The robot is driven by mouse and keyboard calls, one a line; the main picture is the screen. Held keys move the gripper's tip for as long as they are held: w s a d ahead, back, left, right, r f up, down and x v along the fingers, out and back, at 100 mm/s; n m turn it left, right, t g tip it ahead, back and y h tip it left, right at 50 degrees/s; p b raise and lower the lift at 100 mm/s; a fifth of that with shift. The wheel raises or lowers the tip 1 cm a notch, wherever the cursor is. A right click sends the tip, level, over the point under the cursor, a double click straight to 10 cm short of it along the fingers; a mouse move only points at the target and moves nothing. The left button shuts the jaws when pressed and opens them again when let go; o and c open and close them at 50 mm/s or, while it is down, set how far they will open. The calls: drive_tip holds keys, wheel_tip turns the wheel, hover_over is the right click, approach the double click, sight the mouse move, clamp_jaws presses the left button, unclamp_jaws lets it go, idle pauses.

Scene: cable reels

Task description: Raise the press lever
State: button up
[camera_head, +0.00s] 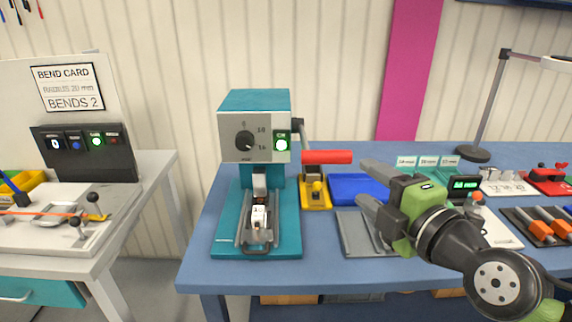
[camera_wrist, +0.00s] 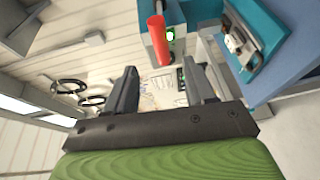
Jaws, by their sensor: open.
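The teal and grey press (camera_head: 256,170) stands upright on the blue table. Its lever, with a red handle (camera_head: 327,157), sticks out to the right from the press's side, about level in the head view. The red handle also shows in the wrist view (camera_wrist: 158,40), above and between the fingers. My gripper (camera_head: 369,182) is open and empty. Its fingertips are to the right of the handle's end and slightly lower in the head view, apart from it. A small white piece (camera_head: 259,216) sits in the press's base under the ram.
A yellow item (camera_head: 315,192) and a blue tray (camera_head: 358,188) lie below and right of the handle. A grey plate (camera_head: 354,235) lies under my gripper. A lamp (camera_head: 490,100) and tools crowd the right. A second bench (camera_head: 150,170) stands left, across a gap.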

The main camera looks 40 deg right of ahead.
drive_tip(key=p+x, duration=0.3)
drive_tip(key=x, duration=1.1)
drive_tip(key=shift+w, duration=0.3)
clamp_jaws()
